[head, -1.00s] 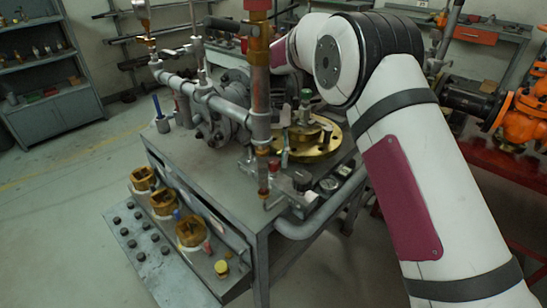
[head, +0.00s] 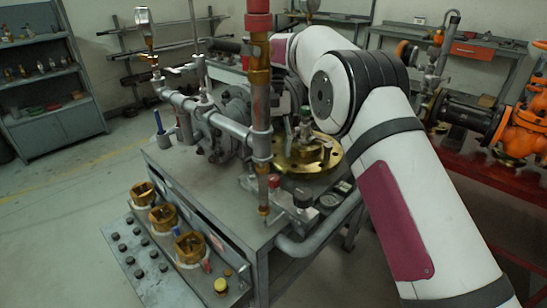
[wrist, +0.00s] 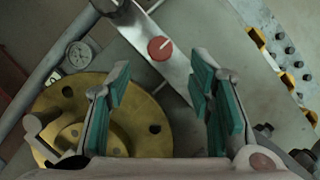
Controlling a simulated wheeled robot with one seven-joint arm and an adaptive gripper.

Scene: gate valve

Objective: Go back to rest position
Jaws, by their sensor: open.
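My gripper (wrist: 160,72) is open in the wrist view, its two green-padded fingers wide apart with nothing between them. Behind the left finger is a round brass flange (wrist: 55,105) with bolt holes. A red knob (wrist: 160,48) on a flat metal bar shows beyond the fingertips. In the head view, my white arm reaches from the lower right over the workbench (head: 185,170). The brass flange there (head: 325,155) lies near my arm's elbow. I cannot make out the gripper clearly in the head view.
A vertical pipe with a red top (head: 258,80) stands close left of my arm. Grey valve piping (head: 195,110) fills the bench top. Brass fittings (head: 163,217) line the bench's front left. An orange valve (head: 515,130) stands at right. Floor at left is clear.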

